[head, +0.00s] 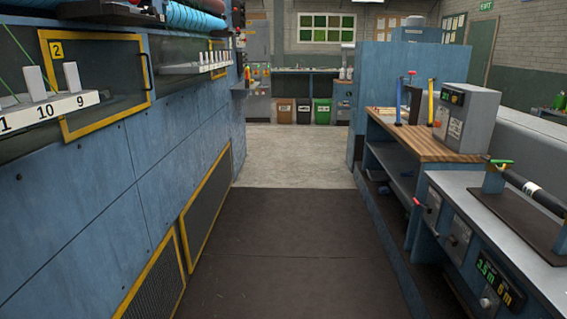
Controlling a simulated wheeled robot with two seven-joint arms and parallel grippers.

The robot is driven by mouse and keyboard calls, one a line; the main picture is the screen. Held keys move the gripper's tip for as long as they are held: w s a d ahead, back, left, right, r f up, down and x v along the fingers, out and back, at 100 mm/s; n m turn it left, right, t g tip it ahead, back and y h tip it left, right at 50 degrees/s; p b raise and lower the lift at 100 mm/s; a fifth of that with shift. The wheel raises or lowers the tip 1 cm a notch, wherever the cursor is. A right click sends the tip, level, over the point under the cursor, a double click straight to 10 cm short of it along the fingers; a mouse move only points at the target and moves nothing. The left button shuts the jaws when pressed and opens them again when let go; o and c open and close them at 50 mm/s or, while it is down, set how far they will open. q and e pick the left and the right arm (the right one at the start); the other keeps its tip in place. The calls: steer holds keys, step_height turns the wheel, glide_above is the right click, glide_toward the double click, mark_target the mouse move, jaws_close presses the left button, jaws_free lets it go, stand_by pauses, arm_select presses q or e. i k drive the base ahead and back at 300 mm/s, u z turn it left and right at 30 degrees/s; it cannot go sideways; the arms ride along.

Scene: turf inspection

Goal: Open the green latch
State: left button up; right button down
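A small green lever-like piece (500,162) shows near the right edge of the head view. The roller is mounted over a dark plate (515,222) on a grey bench (455,182). Neither of my grippers shows in this view.
A wooden-topped bench (425,146) with a grey box (462,118) stands beyond the grey bench. Blue panels (75,210) and a yellow-framed door (95,80) line the left. The dark floor mat (285,240) between them is clear. Several bins (322,111) stand far back.

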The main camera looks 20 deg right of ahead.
mark_target(500, 163)
steer(key=z, duration=0.4)
steer(key=i, duration=1.9)
steer(key=z, duration=1.6)
steer(key=i, duration=0.45)
steer(key=z, duration=0.45)
